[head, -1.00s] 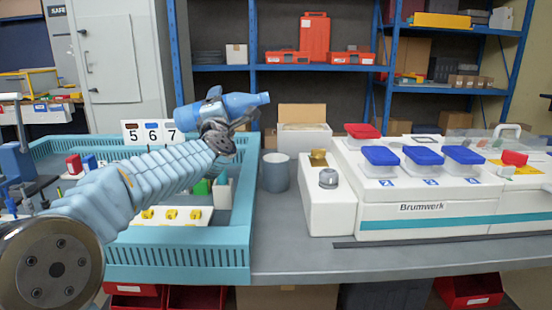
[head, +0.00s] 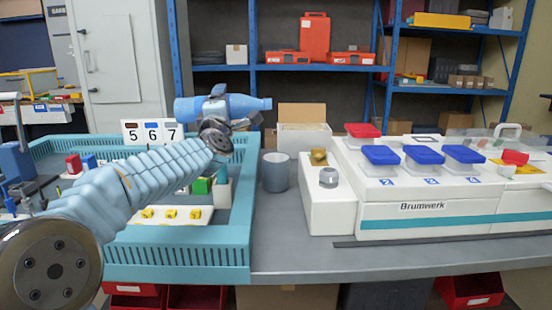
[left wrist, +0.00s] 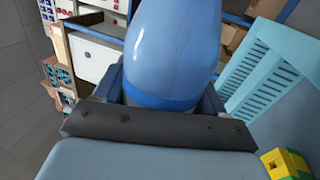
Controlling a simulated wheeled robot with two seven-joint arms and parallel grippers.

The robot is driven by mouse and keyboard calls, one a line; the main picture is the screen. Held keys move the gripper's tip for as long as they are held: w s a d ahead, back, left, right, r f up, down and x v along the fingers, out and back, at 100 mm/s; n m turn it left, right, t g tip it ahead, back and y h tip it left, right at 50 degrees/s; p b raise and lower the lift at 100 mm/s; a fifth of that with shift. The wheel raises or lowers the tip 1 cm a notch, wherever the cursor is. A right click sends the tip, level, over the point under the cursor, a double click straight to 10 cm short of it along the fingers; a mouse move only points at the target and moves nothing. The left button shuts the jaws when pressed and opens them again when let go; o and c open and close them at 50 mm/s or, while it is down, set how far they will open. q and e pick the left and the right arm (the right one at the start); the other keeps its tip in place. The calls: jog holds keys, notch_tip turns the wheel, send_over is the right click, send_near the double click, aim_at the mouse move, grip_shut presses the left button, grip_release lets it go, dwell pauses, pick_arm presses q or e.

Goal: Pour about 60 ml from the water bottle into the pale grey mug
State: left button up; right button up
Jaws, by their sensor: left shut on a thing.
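The blue water bottle (head: 245,104) lies almost level in the air, its neck pointing right, above the right part of the teal tray. My left gripper (head: 214,101) is shut around its body; the bottle also fills the middle of the left wrist view (left wrist: 170,50). The pale grey mug (head: 276,173) stands upright on the grey bench, right of the tray. The bottle's mouth is well above the mug and slightly left of it. No water stream shows, and the mug's inside is too small to judge. My right gripper is out of view.
The teal tray (head: 190,262) holds coloured parts and 5-6-7 number cards (head: 152,132). Right of the mug is a white block (head: 328,212) with a metal knob, then a white Brumwerk unit (head: 440,212) with lidded boxes. An open carton (head: 303,135) stands behind. The front bench is clear.

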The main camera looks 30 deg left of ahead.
pick_arm(q)
jog(key=shift+r, duration=0.1)
dwell(0.3)
jog(key=shift+s+a+m, duration=0.25)
jog(key=shift+a+m, duration=0.05)
jog(key=shift+a, duration=0.2)
jog(key=shift+s+a, duration=0.1)
jog(key=shift+a, duration=0.1)
jog(key=shift+s+a+m, duration=0.3)
jog(key=shift+s+a, duration=0.2)
jog(key=shift+a, duration=0.25)
dwell(1.1)
jog(key=n, duration=0.3)
jog(key=shift+s+a+n+g+y, duration=0.15)
jog(key=shift+n+y, duration=0.1)
jog(key=shift+n, duration=0.25)
jog(key=shift+a+n+g+y, duration=0.15)
jog(key=shift+n+y, duration=0.1)
jog(key=shift+n, duration=0.25)
jog(key=shift+w+d+r+n+g+y+p, duration=0.1)
jog(key=shift+d+r+n+g+y+p, duration=0.15)
jog(key=shift+n, duration=0.3)
jog(key=shift+w+d+r+n+g+y+p, duration=0.15)
jog(key=shift+r+n, duration=0.15)
jog(key=shift+n, duration=0.25)
